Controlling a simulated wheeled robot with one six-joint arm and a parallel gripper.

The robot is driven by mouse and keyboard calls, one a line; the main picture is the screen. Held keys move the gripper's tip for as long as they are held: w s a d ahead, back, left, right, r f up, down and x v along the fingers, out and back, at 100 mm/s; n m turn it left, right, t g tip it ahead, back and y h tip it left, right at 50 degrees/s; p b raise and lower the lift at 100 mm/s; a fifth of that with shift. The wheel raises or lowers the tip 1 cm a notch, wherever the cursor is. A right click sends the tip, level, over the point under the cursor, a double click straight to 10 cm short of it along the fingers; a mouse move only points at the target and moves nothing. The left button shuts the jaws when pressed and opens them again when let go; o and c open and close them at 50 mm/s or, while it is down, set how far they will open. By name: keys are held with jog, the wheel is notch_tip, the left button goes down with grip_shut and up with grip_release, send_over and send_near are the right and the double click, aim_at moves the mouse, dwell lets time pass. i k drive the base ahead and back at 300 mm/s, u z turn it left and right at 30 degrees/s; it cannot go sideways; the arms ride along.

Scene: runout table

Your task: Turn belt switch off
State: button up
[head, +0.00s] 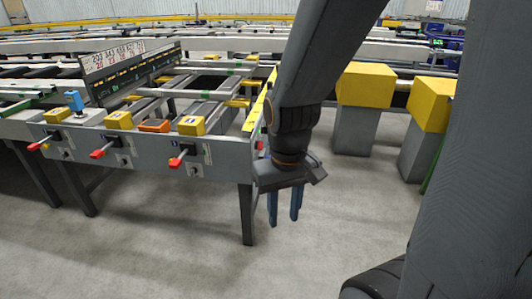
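My gripper (284,219) hangs down in front of the table's right corner, with its two blue fingers apart and nothing between them. The runout table (222,153) has a grey front panel with three red-tipped levers: left (37,145), middle (100,153) and right (178,161). Yellow blocks (191,126) and an orange block (155,126) sit along its top edge. A blue upright piece (75,101) stands at the left on a light base. No readable label marks the belt switch, so I cannot tell which of these it is. My gripper is right of all of them and touches none.
A numbered sign board (128,67) stands over the table. A table leg (246,213) is just left of my gripper. Yellow-topped grey posts (365,84) stand to the right. The grey floor (170,250) in front of the table is clear.

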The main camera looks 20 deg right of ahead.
aim_at(258, 145)
jog(key=z, duration=0.55)
jog(key=i, duration=1.5)
jog(key=z, duration=0.15)
jog(key=k, duration=0.7)
jog(key=u, duration=0.9)
jog(key=i, duration=0.5)
jog(key=z, duration=0.05)
